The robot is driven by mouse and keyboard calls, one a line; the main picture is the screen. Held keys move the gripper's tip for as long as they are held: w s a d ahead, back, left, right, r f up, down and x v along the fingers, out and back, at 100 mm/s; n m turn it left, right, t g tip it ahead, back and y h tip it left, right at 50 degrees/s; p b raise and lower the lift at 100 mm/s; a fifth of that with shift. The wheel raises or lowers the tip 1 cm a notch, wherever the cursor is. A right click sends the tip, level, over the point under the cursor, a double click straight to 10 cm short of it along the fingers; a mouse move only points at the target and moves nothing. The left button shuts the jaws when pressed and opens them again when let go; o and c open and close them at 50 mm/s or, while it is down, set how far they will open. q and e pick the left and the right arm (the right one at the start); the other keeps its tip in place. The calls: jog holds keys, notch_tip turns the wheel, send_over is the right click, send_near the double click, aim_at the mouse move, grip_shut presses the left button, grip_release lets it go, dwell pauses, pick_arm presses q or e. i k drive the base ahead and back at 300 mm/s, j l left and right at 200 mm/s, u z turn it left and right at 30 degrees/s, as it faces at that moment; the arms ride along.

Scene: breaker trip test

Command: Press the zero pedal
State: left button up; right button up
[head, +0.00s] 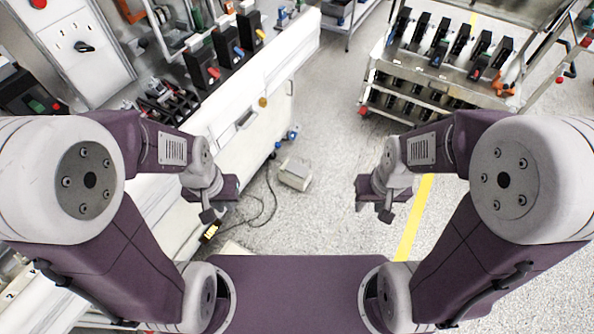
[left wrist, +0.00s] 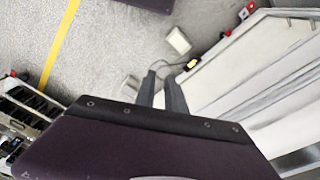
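A pale box-shaped pedal (head: 295,173) with a dark cable lies on the floor beside the white bench. A second pale object (head: 236,249) on the floor is mostly hidden behind my body; I cannot read which one is the zero pedal. My left gripper (head: 214,213) hangs above the floor, left of and nearer than the box, touching nothing. In the left wrist view its fingers (left wrist: 160,76) stand apart with nothing between them. My right gripper (head: 373,210) is over bare floor, apart from everything; its finger gap is unclear.
The white bench (head: 255,105) at left carries breakers with coloured levers (head: 203,67) and a grey panel (head: 83,50). A small yellow-and-black device (head: 210,231) is near the cable. A metal cart (head: 440,75) with breakers stands at back right.

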aim_at(299, 170)
jog(key=i+l+u, duration=0.75)
jog(key=l, duration=0.2)
jog(key=i+l+u, duration=0.35)
jog(key=l+u, duration=0.15)
jog(key=l, duration=0.3)
jog(key=i+l+u, duration=0.1)
jog(key=l+u, duration=0.15)
jog(key=l, duration=0.2)
jog(key=i+l+u, duration=0.1)
jog(key=l+u, duration=0.15)
jog(key=l, duration=0.2)
jog(key=l+u, duration=0.25)
jog(key=l, duration=0.25)
